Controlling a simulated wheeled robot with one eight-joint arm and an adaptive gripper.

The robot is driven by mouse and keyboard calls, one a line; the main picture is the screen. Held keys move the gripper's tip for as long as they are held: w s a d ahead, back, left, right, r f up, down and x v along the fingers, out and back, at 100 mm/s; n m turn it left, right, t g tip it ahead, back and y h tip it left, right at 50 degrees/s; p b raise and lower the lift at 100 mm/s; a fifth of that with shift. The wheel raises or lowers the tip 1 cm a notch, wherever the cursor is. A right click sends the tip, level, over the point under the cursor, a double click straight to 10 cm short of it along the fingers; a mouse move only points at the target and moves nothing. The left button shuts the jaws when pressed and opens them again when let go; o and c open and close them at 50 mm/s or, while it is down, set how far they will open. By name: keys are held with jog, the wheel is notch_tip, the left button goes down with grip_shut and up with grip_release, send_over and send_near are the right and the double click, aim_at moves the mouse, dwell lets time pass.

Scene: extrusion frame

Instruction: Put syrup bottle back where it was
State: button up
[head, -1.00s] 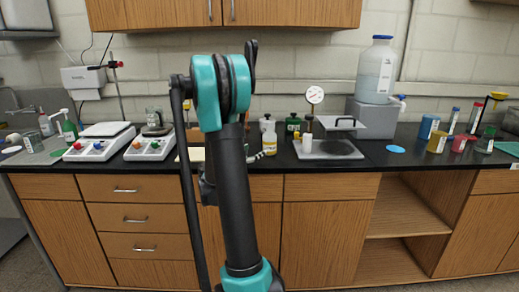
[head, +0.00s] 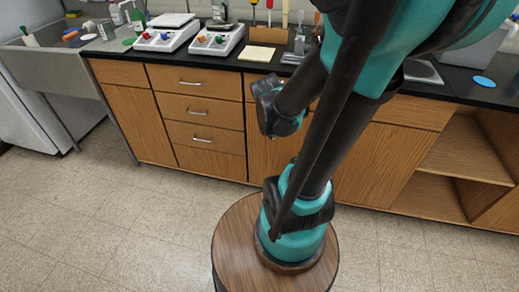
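I cannot make out the syrup bottle in the head view now. My arm covers a large part of the counter to the right of the middle, and the picture cuts off the back of the counter there. My teal and black arm links rise from my round base and leave the picture at the top right.
A black counter (head: 228,58) runs along the back, with two white control boxes (head: 165,40) (head: 216,41), a yellow pad (head: 256,53) and a blue disc (head: 482,83). A sink (head: 60,62) is at left. The tiled floor (head: 110,220) is clear at front left.

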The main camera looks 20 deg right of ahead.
jog(key=s+a+f+m+y, duration=0.3)
jog(key=s+a, duration=0.3)
jog(key=a, duration=0.4)
jog(key=shift+s+m+y, duration=0.25)
jog(key=shift+m+y, duration=0.35)
jog(key=shift+m, duration=0.2)
dwell(0.4)
